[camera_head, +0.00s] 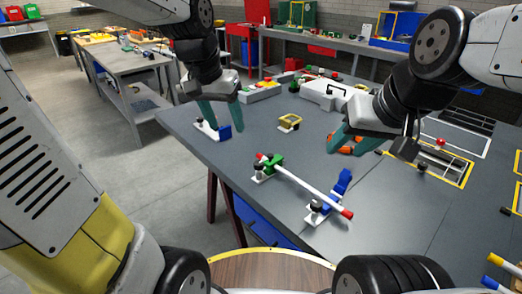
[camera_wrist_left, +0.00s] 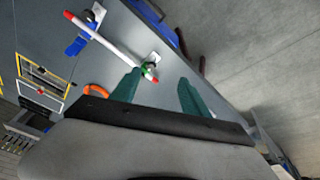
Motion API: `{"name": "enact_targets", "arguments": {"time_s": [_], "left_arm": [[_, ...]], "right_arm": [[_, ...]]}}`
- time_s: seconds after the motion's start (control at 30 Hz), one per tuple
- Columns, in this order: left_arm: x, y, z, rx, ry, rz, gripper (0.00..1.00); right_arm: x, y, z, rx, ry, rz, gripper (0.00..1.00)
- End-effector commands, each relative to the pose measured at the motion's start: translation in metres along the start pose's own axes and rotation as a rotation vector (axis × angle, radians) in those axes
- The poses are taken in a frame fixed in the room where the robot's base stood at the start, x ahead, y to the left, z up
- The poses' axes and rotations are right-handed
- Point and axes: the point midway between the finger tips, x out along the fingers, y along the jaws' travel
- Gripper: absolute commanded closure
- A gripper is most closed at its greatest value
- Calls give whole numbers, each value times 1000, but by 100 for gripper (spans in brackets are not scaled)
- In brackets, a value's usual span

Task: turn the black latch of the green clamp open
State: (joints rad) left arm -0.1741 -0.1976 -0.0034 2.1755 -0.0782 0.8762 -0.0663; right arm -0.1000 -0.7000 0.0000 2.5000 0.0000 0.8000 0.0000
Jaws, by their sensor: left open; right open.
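The green clamp (camera_head: 273,162) stands on a white base on the grey table, around the red end of a white rod (camera_head: 305,186). Its black latch (camera_head: 259,168) is a small dark part at its left; its exact angle is too small to tell. My left gripper (camera_head: 222,114) is open and empty, beyond and left of the green clamp, above the table's left edge. In the left wrist view the green clamp (camera_wrist_left: 149,67) lies just beyond the open fingers (camera_wrist_left: 159,88), apart from them. My right gripper (camera_head: 352,137) is open, right of the clamp, near an orange object (camera_head: 347,150).
A blue clamp (camera_head: 329,196) stands at the rod's near end. Another blue clamp (camera_head: 222,132) is below my left gripper at the table edge. The tabletop between the green clamp and the yellow frame is clear.

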Motion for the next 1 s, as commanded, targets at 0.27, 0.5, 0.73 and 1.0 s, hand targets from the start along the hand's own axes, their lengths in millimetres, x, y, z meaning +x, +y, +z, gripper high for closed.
{"name": "enact_targets", "arguments": {"time_s": [0.27,0.5,0.73,1.0], "left_arm": [[84,10,-64,144,-185,-11,47],[153,21,-91,239,-298,-19,47],[178,24,-94,268,-332,-23,47],[214,21,-82,267,-334,-22,47]], "right_arm": [[0,0,0,0,0,0,57],[0,0,0,0,0,0,57],[0,0,0,0,0,0,57],[0,0,0,0,0,0,57]]}}
